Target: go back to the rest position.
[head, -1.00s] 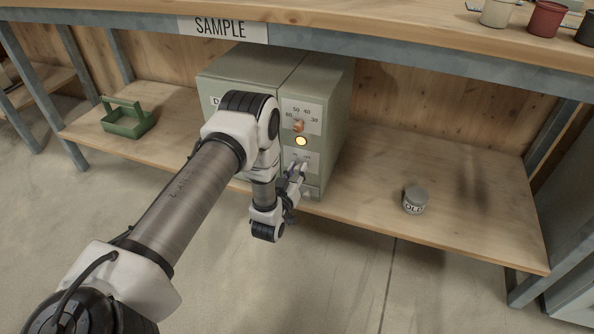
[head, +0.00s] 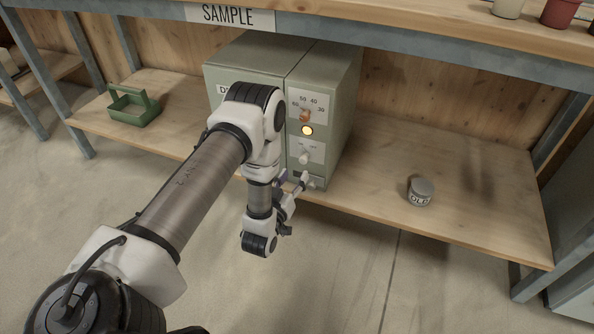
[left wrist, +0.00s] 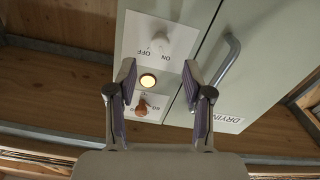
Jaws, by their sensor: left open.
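My left gripper (head: 294,184) is open and empty in front of the lower part of the green drying cabinet (head: 345,105). In the left wrist view its two fingers (left wrist: 162,90) stand apart with the cabinet's controls beyond them. The white on/off knob (head: 304,158) also shows in the left wrist view (left wrist: 159,44). The lamp (head: 307,130) glows yellow-orange. The orange-brown dial (head: 305,115) sits above it on a numbered plate. The cabinet's left front is partly hidden by my left arm. My right gripper is not in view.
The cabinet stands on a wooden lower shelf (head: 478,215). A green carrier (head: 133,106) is at the left and a grey tin marked OLD (head: 420,191) at the right. The upper bench with the SAMPLE sign (head: 229,15) overhangs. The floor in front is clear.

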